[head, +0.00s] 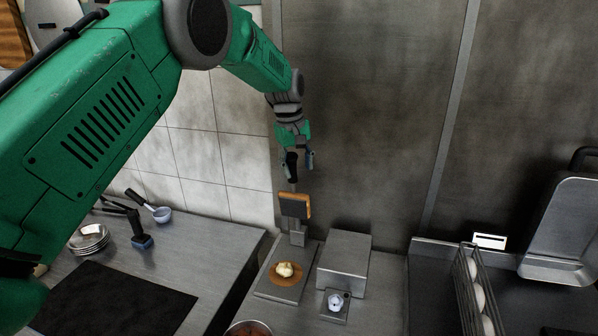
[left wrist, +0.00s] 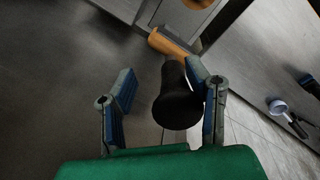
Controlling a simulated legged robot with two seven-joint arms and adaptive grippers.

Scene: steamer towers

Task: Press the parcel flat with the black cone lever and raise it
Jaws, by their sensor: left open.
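The parcel (head: 285,269), a small pale lump, sits on a brown round disc (head: 272,277) on the press's metal base plate (head: 266,291). The press's orange-edged plate (head: 296,206) stands raised and tilted above and behind it. The black cone lever (head: 291,165) points up from the press. My left gripper (head: 300,160) is open, high over the press, with its fingers pointing down around the lever. In the left wrist view the cone (left wrist: 177,100) lies between the open fingers, nearer the right one; contact cannot be told. My right gripper is not in view.
A metal box (head: 345,262) stands right of the press, with a small white item (head: 335,301) in front. A copper-coloured bowl (head: 248,328) is at the bottom edge. Plates (head: 89,238), a ladle (head: 160,213) and a black mat (head: 115,300) lie left. A wire rack (head: 475,290) stands right.

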